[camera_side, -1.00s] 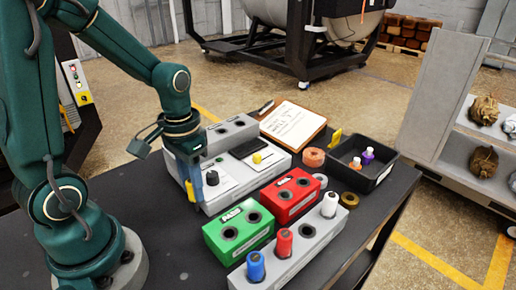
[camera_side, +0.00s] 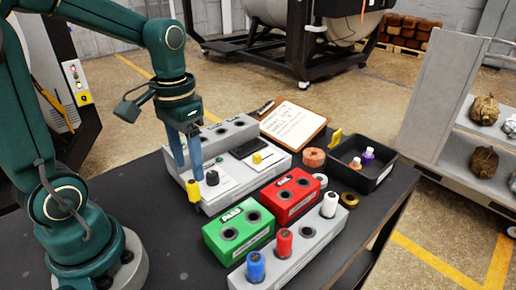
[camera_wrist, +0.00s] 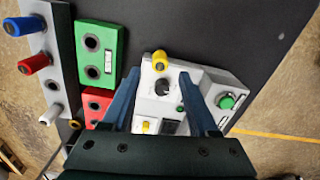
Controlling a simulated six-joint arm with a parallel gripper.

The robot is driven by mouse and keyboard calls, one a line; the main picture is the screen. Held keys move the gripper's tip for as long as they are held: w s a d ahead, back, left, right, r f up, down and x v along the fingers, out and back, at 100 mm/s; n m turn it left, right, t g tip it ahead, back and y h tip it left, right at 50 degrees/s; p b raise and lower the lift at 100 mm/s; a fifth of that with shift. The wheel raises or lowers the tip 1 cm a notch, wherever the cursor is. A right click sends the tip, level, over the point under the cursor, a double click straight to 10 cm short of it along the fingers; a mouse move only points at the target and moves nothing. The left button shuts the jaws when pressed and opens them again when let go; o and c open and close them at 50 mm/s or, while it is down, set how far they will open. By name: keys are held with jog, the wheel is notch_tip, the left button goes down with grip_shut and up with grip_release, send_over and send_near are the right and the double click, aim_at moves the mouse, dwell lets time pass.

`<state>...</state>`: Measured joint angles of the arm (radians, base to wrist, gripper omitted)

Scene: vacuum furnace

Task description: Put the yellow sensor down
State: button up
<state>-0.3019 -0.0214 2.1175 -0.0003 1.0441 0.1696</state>
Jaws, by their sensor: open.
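The yellow sensor (camera_side: 194,191) stands upright at the near left corner of the grey control box (camera_side: 226,198). I cannot tell whether it touches the box. In the wrist view the yellow sensor (camera_wrist: 160,60) shows beyond the black knob, at the box's edge. My gripper (camera_side: 186,166) is above the sensor, pointing down, clear of it. The wrist view shows my gripper (camera_wrist: 157,78) open, with nothing between its fingers.
A green block (camera_side: 238,230) and a red block (camera_side: 291,196) with holes stand right of the box. A grey rack (camera_side: 301,252) holds blue, red and white sensors. A black tray (camera_side: 376,178) holds purple and orange pieces. The dark table is clear at the near left.

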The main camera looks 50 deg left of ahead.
notch_tip(320, 180, up, 6)
jog(key=s+d+f+m+t, duration=0.1)
jog(key=s+d+t, duration=0.3)
jog(key=d+t, duration=0.1)
jog(key=shift+d, duration=0.25)
jog(key=shift+s+d+f+m+t, duration=0.15)
jog(key=shift+d+f+m+t, duration=0.1)
jog(key=shift+d+m+t, duration=0.05)
jog(key=shift+c, duration=1.1)
